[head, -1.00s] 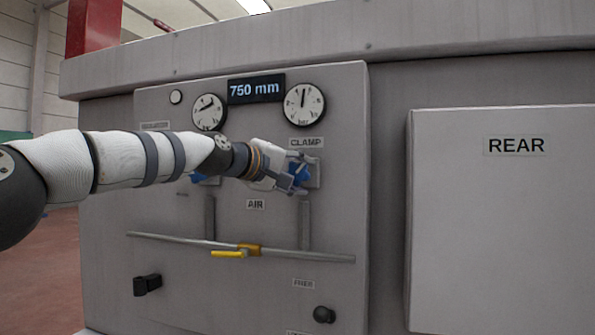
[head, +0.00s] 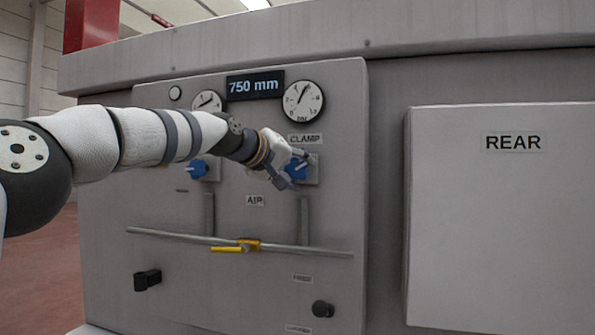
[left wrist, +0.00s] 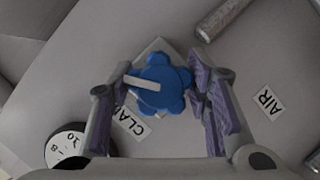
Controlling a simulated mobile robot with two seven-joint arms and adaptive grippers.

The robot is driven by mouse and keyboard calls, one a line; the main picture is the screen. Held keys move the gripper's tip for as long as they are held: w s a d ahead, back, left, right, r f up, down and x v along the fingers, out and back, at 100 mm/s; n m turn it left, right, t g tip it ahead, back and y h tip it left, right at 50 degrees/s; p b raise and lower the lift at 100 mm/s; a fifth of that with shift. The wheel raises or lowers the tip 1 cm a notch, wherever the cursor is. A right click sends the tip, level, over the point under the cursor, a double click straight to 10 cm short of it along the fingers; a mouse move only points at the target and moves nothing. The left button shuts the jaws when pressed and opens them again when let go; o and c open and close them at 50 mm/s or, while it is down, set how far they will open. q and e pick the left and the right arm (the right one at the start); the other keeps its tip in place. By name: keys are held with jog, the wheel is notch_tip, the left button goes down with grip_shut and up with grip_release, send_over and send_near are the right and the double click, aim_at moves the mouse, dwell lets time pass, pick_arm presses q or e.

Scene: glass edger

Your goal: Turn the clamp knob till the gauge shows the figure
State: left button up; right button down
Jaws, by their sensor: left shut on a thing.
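The blue clamp knob (head: 296,168) sits on the grey panel under the CLAMP label (head: 304,139). In the left wrist view the lobed blue knob (left wrist: 162,84) with its pale pointer bar lies between my fingers. My left gripper (head: 287,168) is shut on this knob; it also shows in the left wrist view (left wrist: 160,92). The clamp gauge (head: 303,101) is above the label; its needle points up and a little right. The display (head: 255,85) reads 750 mm. My right gripper is not in view.
A second blue knob (head: 197,169) and a second gauge (head: 208,103), partly hidden by my arm, are to the left. A box marked REAR (head: 490,230) projects at right.

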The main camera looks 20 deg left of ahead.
pick_arm(q)
jog(key=o, duration=1.2)
jog(key=v, duration=1.2)
jog(key=shift+f, duration=0.15)
